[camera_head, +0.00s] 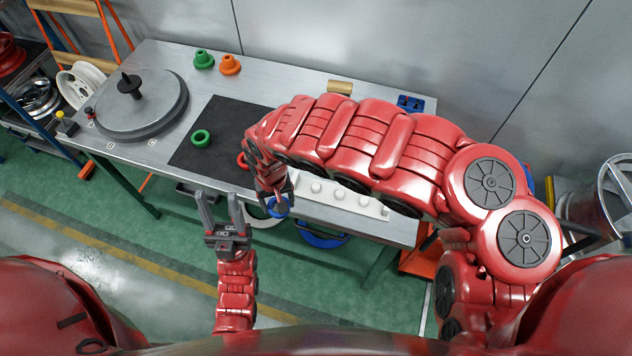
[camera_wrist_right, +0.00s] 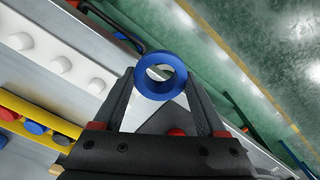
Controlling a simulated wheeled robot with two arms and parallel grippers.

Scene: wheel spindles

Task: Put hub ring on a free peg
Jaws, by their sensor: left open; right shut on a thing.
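A blue hub ring (camera_wrist_right: 160,94) is held between the fingertips of my right gripper (camera_wrist_right: 160,80) in the right wrist view, its hole visible. In the head view the blue ring (camera_head: 278,209) hangs near the table's front edge, left of the peg rack. The white rack (camera_head: 350,207) has a row of white pegs (camera_head: 338,194); the pegs in view look bare, and my right arm hides part of it. The pegs (camera_wrist_right: 60,64) also show at left in the wrist view. My left gripper (camera_head: 222,208) is open and empty in front of the table.
A green ring (camera_head: 200,138) and a partly hidden red ring (camera_head: 242,160) lie on the black mat (camera_head: 225,118). Green (camera_head: 204,60) and orange (camera_head: 229,65) flanged parts stand at the back. A grey turntable (camera_head: 145,112) with a black spindle fills the left.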

